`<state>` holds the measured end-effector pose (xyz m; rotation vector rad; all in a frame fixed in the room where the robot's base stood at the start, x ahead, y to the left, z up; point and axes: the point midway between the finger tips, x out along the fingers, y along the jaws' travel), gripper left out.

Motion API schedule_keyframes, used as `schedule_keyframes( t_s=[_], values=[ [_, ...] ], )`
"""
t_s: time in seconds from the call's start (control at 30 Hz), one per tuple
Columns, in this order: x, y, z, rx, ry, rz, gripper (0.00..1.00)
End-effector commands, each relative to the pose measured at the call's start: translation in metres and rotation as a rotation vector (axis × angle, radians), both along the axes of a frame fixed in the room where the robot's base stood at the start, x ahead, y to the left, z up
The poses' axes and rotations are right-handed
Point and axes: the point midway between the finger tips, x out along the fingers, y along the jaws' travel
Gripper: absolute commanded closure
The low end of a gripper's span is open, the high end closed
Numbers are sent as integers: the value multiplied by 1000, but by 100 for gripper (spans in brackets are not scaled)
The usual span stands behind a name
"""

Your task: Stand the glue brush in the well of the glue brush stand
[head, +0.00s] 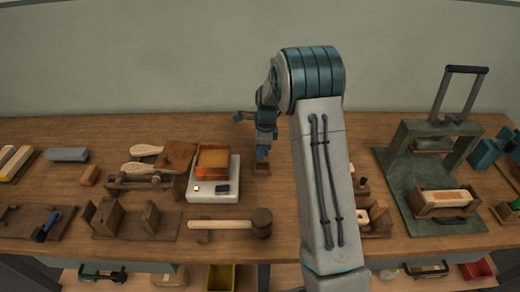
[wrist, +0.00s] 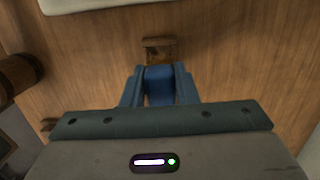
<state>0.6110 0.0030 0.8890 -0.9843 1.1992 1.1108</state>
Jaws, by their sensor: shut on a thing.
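My gripper (head: 264,140) reaches down over the middle of the bench, right of the scale. In the wrist view my gripper (wrist: 159,82) is shut on a blue piece (wrist: 160,88), which I take to be the glue brush. Its lower end is hard to make out.
A white scale (head: 213,194) with a wooden tray stands to the left. A mallet (head: 240,224) lies nearer the front. A green press (head: 400,185) stands to the right. The bench behind my gripper is clear.

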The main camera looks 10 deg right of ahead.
Motion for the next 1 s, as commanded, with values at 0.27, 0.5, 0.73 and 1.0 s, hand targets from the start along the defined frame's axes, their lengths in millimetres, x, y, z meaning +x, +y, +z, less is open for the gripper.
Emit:
schedule_keyframes(
  t_s=[0.27,0.5,0.73,1.0],
  values=[
    [0,0,-10,0,0,0,95],
    [0,0,-17,0,0,0,95],
    [0,0,-24,0,0,0,95],
    [0,0,-32,0,0,0,95]
  ],
)
